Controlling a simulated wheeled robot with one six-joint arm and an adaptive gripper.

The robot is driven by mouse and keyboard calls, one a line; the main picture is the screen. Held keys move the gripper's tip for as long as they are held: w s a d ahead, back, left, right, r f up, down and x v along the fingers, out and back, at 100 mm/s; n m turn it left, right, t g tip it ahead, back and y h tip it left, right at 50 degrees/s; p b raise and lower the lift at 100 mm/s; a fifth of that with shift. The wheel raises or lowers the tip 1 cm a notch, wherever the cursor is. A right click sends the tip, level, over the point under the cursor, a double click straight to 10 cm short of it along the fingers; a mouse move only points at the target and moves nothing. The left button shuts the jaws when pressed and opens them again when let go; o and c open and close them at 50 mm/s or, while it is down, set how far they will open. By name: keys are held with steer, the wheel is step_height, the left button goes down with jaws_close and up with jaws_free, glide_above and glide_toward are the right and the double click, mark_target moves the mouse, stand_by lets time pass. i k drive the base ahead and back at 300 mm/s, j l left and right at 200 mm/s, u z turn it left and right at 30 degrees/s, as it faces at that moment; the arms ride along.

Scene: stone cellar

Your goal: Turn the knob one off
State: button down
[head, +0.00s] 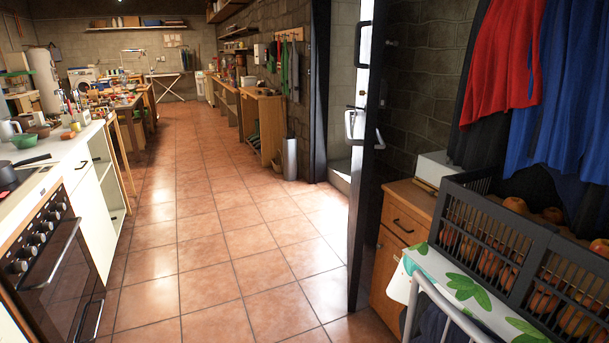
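The knobs (38,239) sit in a row on the front panel of a black and steel oven (58,275) at the lower left. There are several of them, dark with pale rims. I cannot tell which one is knob one, nor how any of them is turned. A dark pan (30,162) with a handle stands at the edge of the hob (8,186) above the oven. My gripper does not show in this view.
Clear tiled floor (200,250) runs down the middle. A white cabinet (88,220) adjoins the oven. On the right are an open dark door (362,170), a wooden cabinet (397,225), a black crate (480,225) of round orange-brown produce and a chair frame (440,305).

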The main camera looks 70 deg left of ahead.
mark_target(20, 266)
steer(key=u, duration=3.7)
